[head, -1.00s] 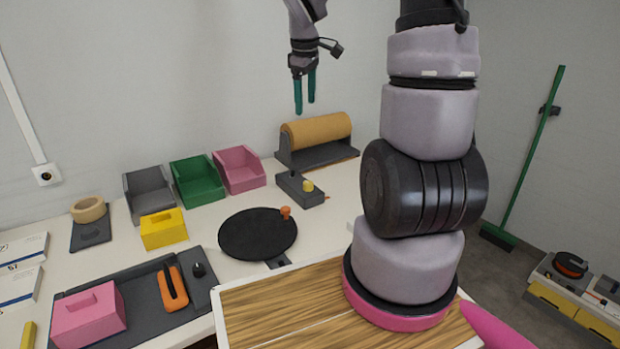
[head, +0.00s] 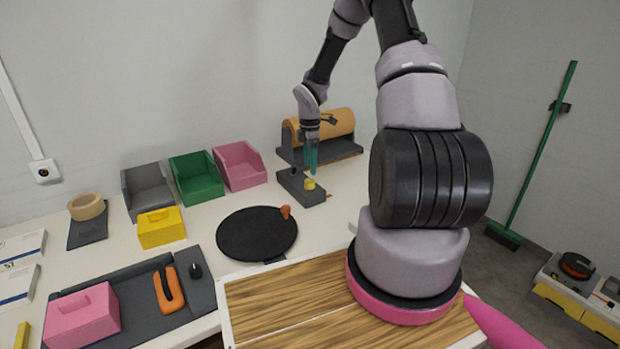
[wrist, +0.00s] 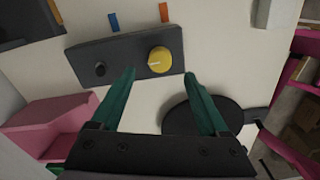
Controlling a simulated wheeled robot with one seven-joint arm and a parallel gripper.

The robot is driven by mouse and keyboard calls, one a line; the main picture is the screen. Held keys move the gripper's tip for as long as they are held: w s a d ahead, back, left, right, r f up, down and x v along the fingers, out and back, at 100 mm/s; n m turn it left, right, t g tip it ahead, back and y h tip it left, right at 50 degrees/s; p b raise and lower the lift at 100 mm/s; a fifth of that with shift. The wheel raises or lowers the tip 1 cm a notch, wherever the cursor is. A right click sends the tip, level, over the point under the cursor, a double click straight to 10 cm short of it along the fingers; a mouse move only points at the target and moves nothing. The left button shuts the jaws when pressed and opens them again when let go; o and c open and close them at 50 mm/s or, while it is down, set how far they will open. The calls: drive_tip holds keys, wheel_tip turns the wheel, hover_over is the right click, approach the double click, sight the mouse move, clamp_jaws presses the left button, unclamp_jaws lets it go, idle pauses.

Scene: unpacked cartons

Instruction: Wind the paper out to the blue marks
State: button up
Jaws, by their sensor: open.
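The brown paper roll (head: 338,124) lies on its dark stand (head: 345,150) at the back of the table, partly hidden by my arm. In front of it is a dark control box (head: 290,185) with a yellow knob (head: 309,184). In the wrist view the yellow knob (wrist: 159,60) has a pale pointer line, and a small black knob (wrist: 99,69) sits at the box's other end. A blue mark (wrist: 113,22) and an orange mark (wrist: 165,12) lie beside the box. My gripper (head: 312,168) is open, pointing down just above the yellow knob; its green fingers (wrist: 160,76) hold nothing.
A round black plate (head: 257,234) with an orange knob lies in front of the box. Pink (head: 240,166), green (head: 194,178) and grey (head: 147,190) bins stand to the left.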

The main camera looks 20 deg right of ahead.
sight(310, 180)
wheel_tip(310, 180, down, 6)
idle(0.4)
clamp_jaws()
